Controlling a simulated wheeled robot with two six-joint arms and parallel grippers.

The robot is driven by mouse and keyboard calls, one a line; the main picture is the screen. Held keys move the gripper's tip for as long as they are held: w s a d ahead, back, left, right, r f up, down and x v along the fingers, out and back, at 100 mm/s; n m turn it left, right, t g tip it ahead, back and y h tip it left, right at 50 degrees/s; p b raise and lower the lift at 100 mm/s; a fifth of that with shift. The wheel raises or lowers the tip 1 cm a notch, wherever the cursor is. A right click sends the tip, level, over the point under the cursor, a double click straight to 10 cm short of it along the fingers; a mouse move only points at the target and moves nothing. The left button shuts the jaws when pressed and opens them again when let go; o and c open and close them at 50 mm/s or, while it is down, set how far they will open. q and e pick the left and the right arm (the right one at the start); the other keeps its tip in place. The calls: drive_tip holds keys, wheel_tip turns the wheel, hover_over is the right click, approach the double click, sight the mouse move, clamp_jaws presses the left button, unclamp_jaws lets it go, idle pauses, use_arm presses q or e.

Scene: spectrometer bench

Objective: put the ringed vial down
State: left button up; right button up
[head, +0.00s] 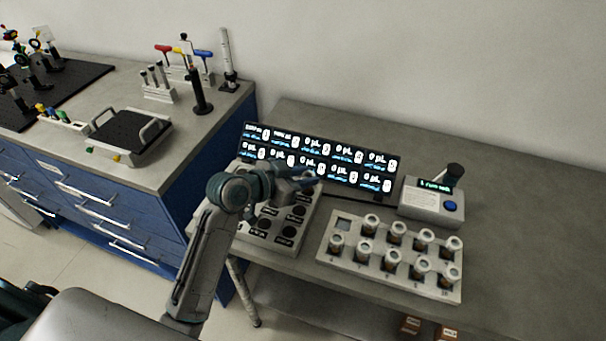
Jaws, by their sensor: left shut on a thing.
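My left gripper (306,184) is in the middle of the head view, raised in front of the display panel and above the back of the grey block with dark round wells (265,238). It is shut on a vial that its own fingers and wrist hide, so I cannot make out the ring. A pale vial rack (335,262) stands to the right on the bench, holding several upright capped vials (391,259). The square place at its back left corner (343,222) is empty. My right gripper is not in view.
The display panel (345,152) stands behind the block. A grey instrument with a lit screen and blue button (432,203) stands behind the rack. The bench (540,235) is clear at the right. A blue-drawered counter (215,112) with tools is at the left.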

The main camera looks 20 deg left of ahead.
use_arm(q)
drive_tip(key=shift+f, duration=0.2)
drive_tip(key=o, duration=0.9)
drive_tip(key=shift+r, duration=0.1)
drive_tip(key=shift+o, duration=0.2)
drive_tip(key=shift+r, duration=0.1)
drive_tip(key=shift+s+a, duration=0.1)
drive_tip(key=b+v, duration=0.2)
drive_tip(key=v, duration=0.7)
drive_tip(key=shift+r, duration=0.1)
drive_tip(key=v, duration=0.2)
drive_tip(key=shift+s+a+r, duration=0.15)
drive_tip(key=shift+s+a, duration=0.05)
